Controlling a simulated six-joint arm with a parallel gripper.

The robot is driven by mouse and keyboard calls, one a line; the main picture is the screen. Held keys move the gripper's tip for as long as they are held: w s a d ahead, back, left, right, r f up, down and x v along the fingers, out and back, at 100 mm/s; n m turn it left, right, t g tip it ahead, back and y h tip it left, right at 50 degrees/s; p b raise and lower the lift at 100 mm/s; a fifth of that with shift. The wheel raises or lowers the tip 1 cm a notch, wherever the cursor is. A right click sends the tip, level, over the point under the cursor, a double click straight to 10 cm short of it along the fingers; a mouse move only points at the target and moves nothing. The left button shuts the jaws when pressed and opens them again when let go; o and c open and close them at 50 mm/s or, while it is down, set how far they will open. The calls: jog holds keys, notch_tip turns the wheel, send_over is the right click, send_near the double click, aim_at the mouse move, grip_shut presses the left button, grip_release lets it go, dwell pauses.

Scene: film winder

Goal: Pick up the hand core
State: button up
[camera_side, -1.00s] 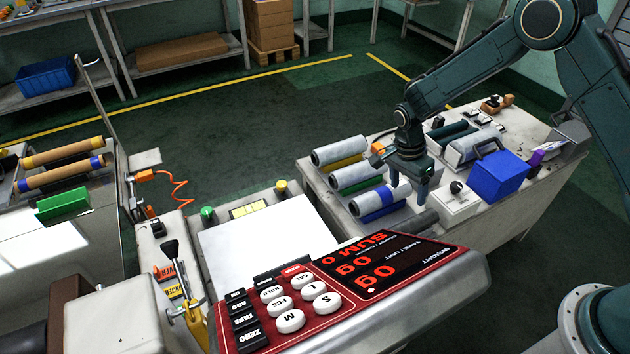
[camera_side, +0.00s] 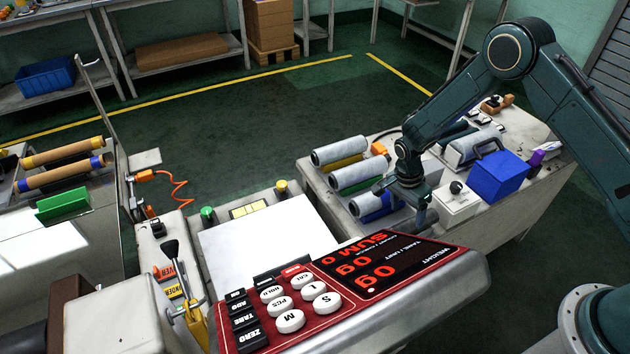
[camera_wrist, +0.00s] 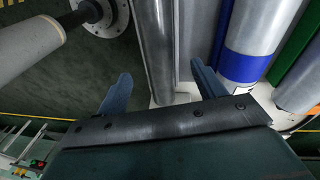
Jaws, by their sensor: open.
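A plain grey tube, which looks like the hand core (camera_wrist: 153,40), lies in the wrist view between the two fingertips of my gripper (camera_wrist: 160,72). The fingers are open, one on each side of it. I cannot tell whether they touch it. In the side view my gripper (camera_side: 418,205) points down at the front edge of the right-hand table, beside the film rolls. There the wrist and fingers hide most of the tube.
Grey film rolls with yellow, green and blue bands (camera_side: 340,150) lie left of my gripper. A white box with a black knob (camera_side: 457,203) and a blue block (camera_side: 498,176) stand to the right. The scale's red display panel (camera_side: 372,265) is in front.

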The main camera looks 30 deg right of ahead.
aim_at(407, 223)
jog(key=shift+s+d+f, duration=0.15)
jog(key=shift+s+f, duration=0.05)
jog(key=shift+f, duration=0.95)
jog(key=shift+s+d+f, duration=0.15)
jog(key=shift+f, duration=1)
jog(key=c, duration=1.1)
